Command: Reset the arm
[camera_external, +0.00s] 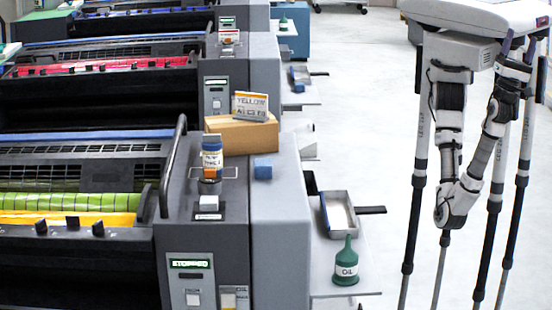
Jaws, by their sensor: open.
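My arm (480,155) is seen at the right, folded beneath my white body (470,14). Its links hang down and bend at a low point, well above the floor and clear of the printing press. I cannot make out my gripper or its fingers anywhere along the folded arm. No held object shows.
My thin legs stand around the arm. Left of it, a side shelf (328,262) holds a metal tray (339,213) and a green oil can (346,265). The press console carries a cardboard box (240,135), a yellow-labelled card and an ink can (211,161). The floor between is clear.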

